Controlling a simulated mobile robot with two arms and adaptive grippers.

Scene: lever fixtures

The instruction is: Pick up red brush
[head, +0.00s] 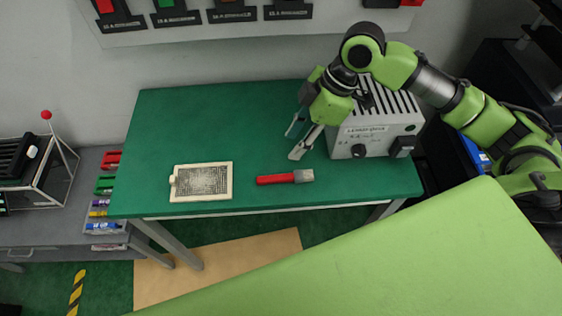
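A red brush (284,177) lies flat on the green table (200,120) near its front edge. Its red handle points left and its grey head points right. My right gripper (297,142) hangs above the table, up and slightly right of the brush, apart from it. Its two fingers are spread with nothing between them. My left gripper is not in view.
A grey box with vents and knobs (372,135) stands on the table close to the right of my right gripper. A white framed grid plate (201,181) lies left of the brush. A side bench (50,225) with coloured items is at the left. The table's back left is clear.

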